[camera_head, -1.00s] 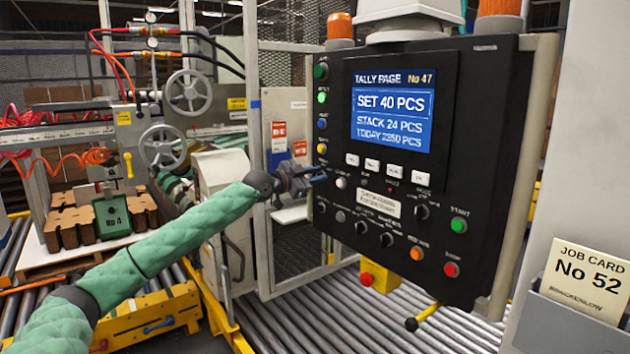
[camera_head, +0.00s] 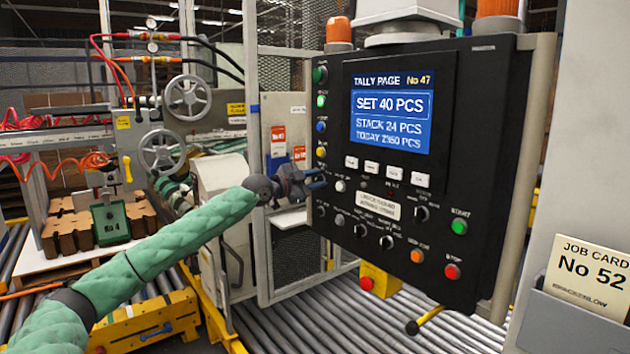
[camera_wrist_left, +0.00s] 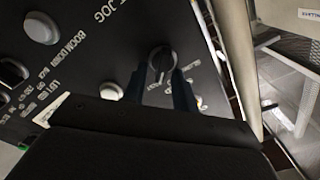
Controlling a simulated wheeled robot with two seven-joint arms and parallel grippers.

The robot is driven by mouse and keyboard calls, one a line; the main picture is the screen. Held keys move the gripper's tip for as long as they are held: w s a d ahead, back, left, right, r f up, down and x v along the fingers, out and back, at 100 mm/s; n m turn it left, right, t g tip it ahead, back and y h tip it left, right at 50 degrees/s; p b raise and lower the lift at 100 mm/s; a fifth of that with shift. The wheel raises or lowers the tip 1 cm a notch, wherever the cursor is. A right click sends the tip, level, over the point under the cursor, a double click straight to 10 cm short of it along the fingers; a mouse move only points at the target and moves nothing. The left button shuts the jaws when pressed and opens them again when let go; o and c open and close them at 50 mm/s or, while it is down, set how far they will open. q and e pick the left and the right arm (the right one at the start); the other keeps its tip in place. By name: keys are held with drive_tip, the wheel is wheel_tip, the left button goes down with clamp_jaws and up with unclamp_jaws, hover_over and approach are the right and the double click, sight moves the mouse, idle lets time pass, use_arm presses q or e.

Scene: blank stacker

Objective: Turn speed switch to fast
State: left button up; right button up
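The black control panel (camera_head: 470,180) carries several rotary switches, including a lower-left knob (camera_head: 321,210) and one farther right (camera_head: 421,213). Their labels are too small to read, so I cannot tell which is the speed switch. My left gripper (camera_head: 322,184) is at the panel's left edge, pointing at its face. In the left wrist view, its two dark fingers (camera_wrist_left: 162,85) stand apart with a round black knob (camera_wrist_left: 162,62) between or just beyond their tips. Contact with the knob cannot be made out. My right gripper is not in view.
Push buttons, including green (camera_head: 459,226), orange (camera_head: 417,256) and red (camera_head: 452,271), sit right of the switches. The screen (camera_head: 391,110) is above. A roller conveyor (camera_head: 310,320) runs below. A job card (camera_head: 590,275) stands at the right.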

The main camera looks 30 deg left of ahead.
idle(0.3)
